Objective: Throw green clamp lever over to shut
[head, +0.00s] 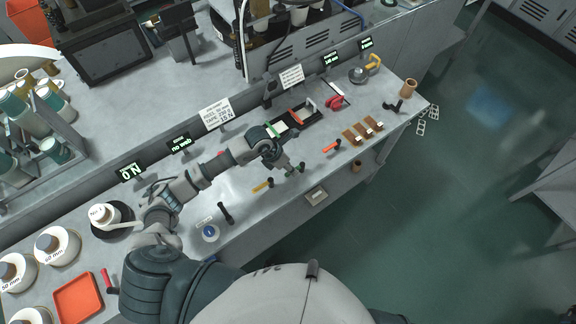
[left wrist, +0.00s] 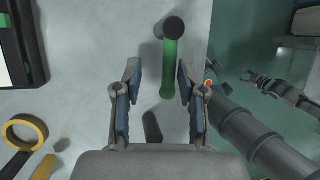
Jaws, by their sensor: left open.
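The green clamp lever (left wrist: 170,68) shows in the left wrist view as a green bar with a dark round end (left wrist: 173,28). My left gripper (left wrist: 153,90) is open, and its two fingers stand on either side of the green bar's near end. I see no clear contact. In the head view my left gripper (head: 289,169) is over the front part of the bench, beside the small dark green lever end (head: 301,167). Dark jointed parts (left wrist: 272,86) at the right of the wrist view may be my right gripper; its jaws are unclear.
A yellow lever (head: 262,186) and a black lever (head: 226,212) stand to the left along the bench front. A red-orange lever (head: 332,147) and brown blocks (head: 362,131) lie to the right. A black frame (head: 298,118) sits behind my gripper.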

